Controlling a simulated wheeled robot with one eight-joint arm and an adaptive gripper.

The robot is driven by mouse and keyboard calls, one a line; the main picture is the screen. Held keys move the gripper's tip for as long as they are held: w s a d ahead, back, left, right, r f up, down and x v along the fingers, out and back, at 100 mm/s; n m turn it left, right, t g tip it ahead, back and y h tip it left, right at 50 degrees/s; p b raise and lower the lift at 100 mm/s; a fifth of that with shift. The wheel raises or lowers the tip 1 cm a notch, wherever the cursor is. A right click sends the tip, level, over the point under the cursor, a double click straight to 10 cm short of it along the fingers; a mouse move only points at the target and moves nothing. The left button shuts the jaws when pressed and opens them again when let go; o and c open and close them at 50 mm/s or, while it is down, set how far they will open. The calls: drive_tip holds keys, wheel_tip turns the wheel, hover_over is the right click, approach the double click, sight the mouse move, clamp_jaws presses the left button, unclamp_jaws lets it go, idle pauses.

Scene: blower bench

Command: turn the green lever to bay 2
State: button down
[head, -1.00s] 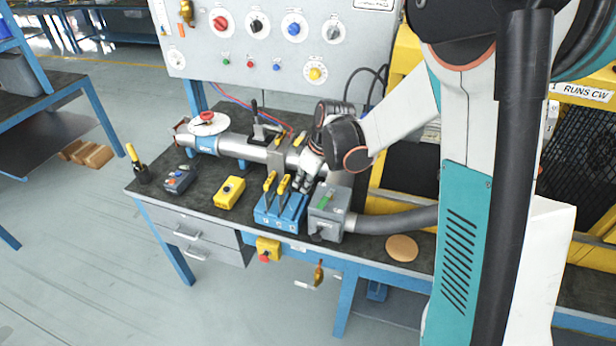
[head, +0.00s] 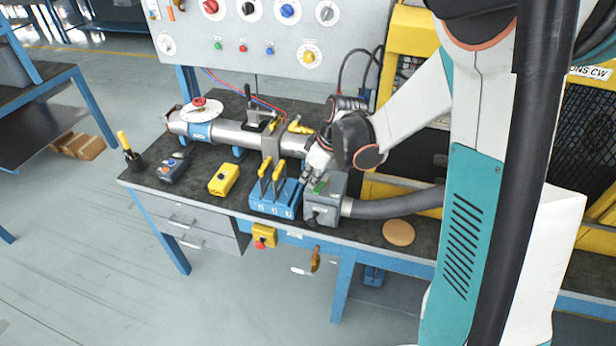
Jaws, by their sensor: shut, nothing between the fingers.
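A small green lever (head: 320,187) shows on top of the grey box (head: 325,209), at the right of the bench's front part. Its exact angle and any bay marks on the box are too small to read. My gripper (head: 309,181) is shut and empty. It points down just left of the green lever, close to the grey box and the right end of the blue block. I cannot tell whether it touches the lever. My wrist and forearm hide what lies behind the box.
The blue block (head: 270,207) holds upright yellow-handled levers (head: 271,176). A yellow box (head: 223,179) and a dark control box (head: 173,169) stand to the left. A grey hose (head: 395,203) runs right from the grey box. A metal pipe (head: 228,134) lies behind.

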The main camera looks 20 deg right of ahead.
drive_tip(key=shift+s+d, duration=0.35)
drive_tip(key=shift+s, duration=0.35)
drive_tip(key=shift+f, duration=0.1)
drive_tip(key=shift+w, duration=0.2)
drive_tip(key=shift+w, duration=0.6)
drive_tip(key=shift+w+a+b, duration=0.1)
drive_tip(key=shift+a+b, duration=0.1)
drive_tip(key=shift+b, duration=0.1)
wheel_tip(320, 180, up, 10)
drive_tip(key=p, duration=0.3)
drive_tip(key=s+a+r+m+t+h+b, duration=0.1)
drive_tip(key=s+r+m+t, duration=0.1)
drive_tip(key=s, duration=0.9)
drive_tip(key=s+a+r+m+t+h+b, duration=0.1)
drive_tip(key=s+r+m, duration=0.3)
drive_tip(key=s, duration=0.7)
drive_tip(key=shift+a+r+m+t+h, duration=0.25)
drive_tip(key=shift+m+t, duration=0.45)
drive_tip(key=shift+m, duration=0.5)
